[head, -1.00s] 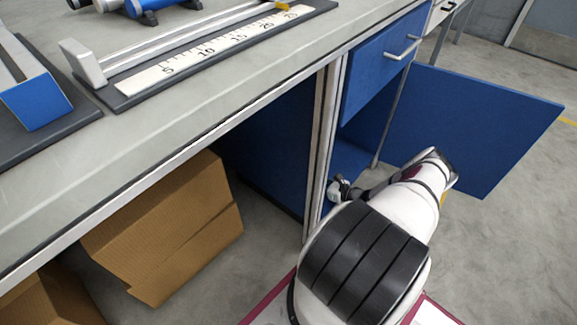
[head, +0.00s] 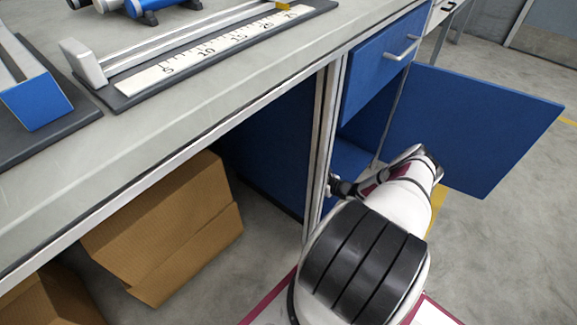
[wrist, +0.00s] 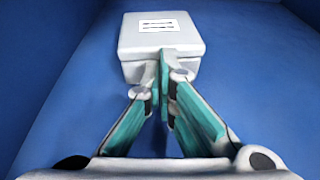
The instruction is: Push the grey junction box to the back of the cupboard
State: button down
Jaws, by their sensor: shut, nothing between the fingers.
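The grey junction box (wrist: 160,40) shows in the wrist view, a pale box with a white printed label on top. It sits on the blue floor of the cupboard (wrist: 60,110), near the top of the picture. My gripper (wrist: 165,58) is shut and empty, its teal-padded fingers pointing at the near face of the box. The fingertips overlap that face in the picture and look to be at or against it. In the head view my arm reaches into the open blue cupboard (head: 352,158) under the bench. The junction box is hidden there.
The blue cupboard door (head: 480,125) stands open to the right of my arm. A blue drawer (head: 385,60) with a metal handle is above the opening. Cardboard boxes (head: 165,230) sit under the bench at left. The benchtop (head: 230,100) carries a ruler device.

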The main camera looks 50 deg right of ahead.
jog(key=shift+w+a, duration=0.15)
jog(key=shift+w, duration=1.7)
jog(key=shift+w+a, duration=0.15)
jog(key=shift+w, duration=1.7)
jog(key=shift+s+d+r+p, duration=0.1)
jog(key=shift+s+r+p, duration=0.35)
jog(key=shift+s+p, duration=0.2)
jog(key=shift+s+d+r+p, duration=0.1)
jog(key=shift+s+r+p, duration=0.4)
jog(key=shift+s, duration=0.2)
jog(key=shift+p+v, duration=0.8)
jog(key=shift+v, duration=0.5)
jog(key=shift+a+r, duration=0.1)
jog(key=shift+r, duration=0.1)
